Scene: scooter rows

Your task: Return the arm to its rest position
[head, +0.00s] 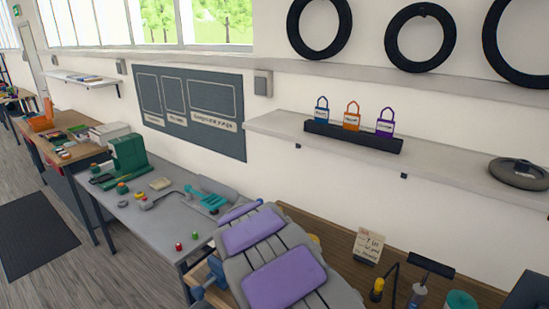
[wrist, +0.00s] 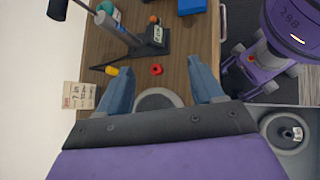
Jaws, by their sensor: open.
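My gripper (wrist: 160,80) shows in the wrist view with its two blue-grey fingers spread wide apart. Nothing is held between them. The fingers are over a wooden workbench (wrist: 205,50), seen from above. A round grey thing (wrist: 158,99) shows behind the gap between the fingers, partly hidden by the gripper's base. In the head view, my purple and grey arm (head: 284,282) fills the lower middle and hides part of the benches. I cannot make out the fingers there.
The wooden bench (head: 318,226) bears a note card (head: 368,246), a red ring (wrist: 156,69) and a blue box (wrist: 192,6). A purple scooter (wrist: 290,22) stands beside it. A grey bench (head: 160,221) holds tools. A wall shelf (head: 275,124) carries three padlocks. Floor is clear at left.

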